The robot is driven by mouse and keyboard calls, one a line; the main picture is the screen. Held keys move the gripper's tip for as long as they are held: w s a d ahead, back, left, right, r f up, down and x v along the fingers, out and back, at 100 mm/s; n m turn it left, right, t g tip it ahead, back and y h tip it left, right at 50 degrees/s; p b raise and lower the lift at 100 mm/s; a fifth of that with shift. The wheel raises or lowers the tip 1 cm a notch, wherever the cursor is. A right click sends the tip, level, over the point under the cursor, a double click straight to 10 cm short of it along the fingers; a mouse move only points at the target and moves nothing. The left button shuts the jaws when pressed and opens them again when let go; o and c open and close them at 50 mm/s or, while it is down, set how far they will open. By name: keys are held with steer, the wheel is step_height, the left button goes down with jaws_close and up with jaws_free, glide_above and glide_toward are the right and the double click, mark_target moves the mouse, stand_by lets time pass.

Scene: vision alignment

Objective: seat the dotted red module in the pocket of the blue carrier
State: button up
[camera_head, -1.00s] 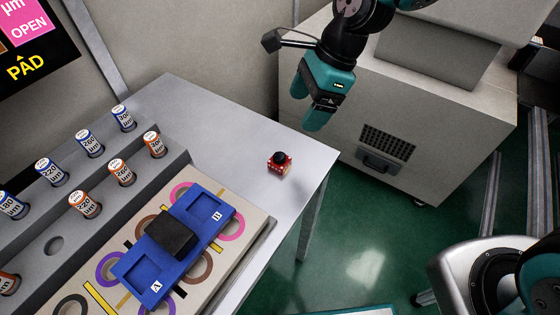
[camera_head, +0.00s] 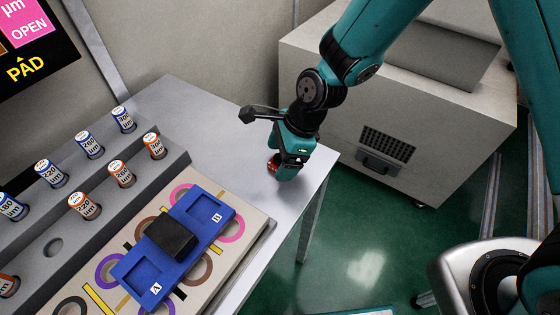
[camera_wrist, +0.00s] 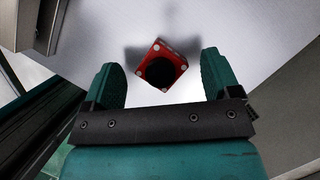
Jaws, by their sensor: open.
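The red module (camera_wrist: 157,51) with white dots and a black round knob sits on the metal table. In the head view the module (camera_head: 272,165) is mostly hidden behind my gripper (camera_head: 282,172). In the wrist view my gripper (camera_wrist: 160,75) is open, with one finger on each side of the module and gaps to both; the module looks turned relative to the fingers. The blue carrier (camera_head: 184,237) lies on a beige board, with pockets marked A (camera_head: 147,278) and B (camera_head: 206,211) at its ends and a black block (camera_head: 170,238) across its middle.
A grey stepped rack (camera_head: 75,228) with several labelled cylinders stands to the left. Coloured rings mark the beige board (camera_head: 225,262) under the carrier. The table's right edge (camera_head: 325,170) is close to my gripper. A grey cabinet (camera_head: 400,130) stands behind.

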steer(key=shift+c, duration=0.3)
steer(key=c, duration=0.8)
steer(key=shift+r, duration=0.1)
steer(key=shift+c, duration=0.2)
